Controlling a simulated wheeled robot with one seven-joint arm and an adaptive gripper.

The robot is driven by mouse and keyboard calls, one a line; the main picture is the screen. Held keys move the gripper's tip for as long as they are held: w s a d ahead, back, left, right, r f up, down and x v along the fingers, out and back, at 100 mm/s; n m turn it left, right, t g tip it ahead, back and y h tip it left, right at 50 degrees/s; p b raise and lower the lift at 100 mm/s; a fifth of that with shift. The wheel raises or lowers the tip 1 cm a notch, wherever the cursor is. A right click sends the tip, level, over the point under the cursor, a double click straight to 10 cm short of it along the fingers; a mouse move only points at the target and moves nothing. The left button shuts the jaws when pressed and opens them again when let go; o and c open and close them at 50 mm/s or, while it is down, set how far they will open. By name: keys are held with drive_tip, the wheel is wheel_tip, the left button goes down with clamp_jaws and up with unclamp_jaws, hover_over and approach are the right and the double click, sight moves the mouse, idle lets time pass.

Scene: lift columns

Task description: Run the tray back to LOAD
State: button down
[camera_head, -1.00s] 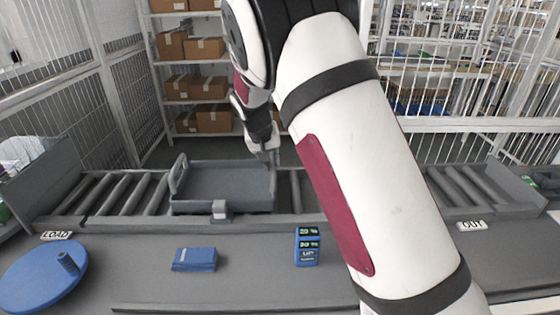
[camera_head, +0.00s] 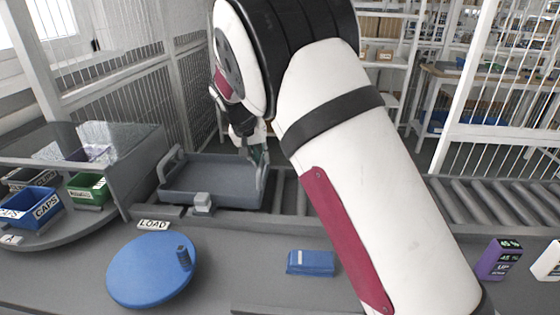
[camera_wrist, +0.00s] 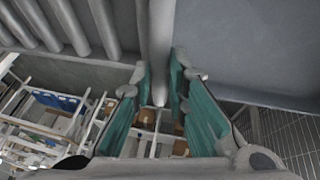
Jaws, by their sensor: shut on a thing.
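The grey tray (camera_head: 210,180) sits on the roller conveyor at the left end, close to the grey end wall (camera_head: 145,165). The LOAD sign (camera_head: 154,225) lies on the ledge just in front of it and to the left. My gripper (camera_head: 256,157) is at the tray's right end. In the wrist view its teal-padded fingers (camera_wrist: 161,95) are shut on the tray's upright grey handle bar (camera_wrist: 161,40), and the tray's floor (camera_wrist: 250,40) shows to the right. The exact finger contact is small in the head view.
Bare rollers (camera_head: 285,190) lie right of the tray. A grey block (camera_head: 203,202) stands at its front edge. On the front counter are a blue turntable (camera_head: 140,275), a blue box (camera_head: 311,263) and a purple display block (camera_head: 497,260). Blue (camera_head: 35,207) and green (camera_head: 88,188) bins stand left.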

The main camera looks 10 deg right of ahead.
drive_tip(key=w+a+b, duration=0.1)
drive_tip(key=a, duration=0.5)
drive_tip(key=shift+w+a, duration=0.3)
drive_tip(key=shift+w, duration=0.05)
drive_tip(key=shift+a, duration=0.1)
drive_tip(key=c, duration=1.6)
unclamp_jaws()
drive_tip(key=shift+o, duration=0.2)
drive_tip(key=v, duration=1.2)
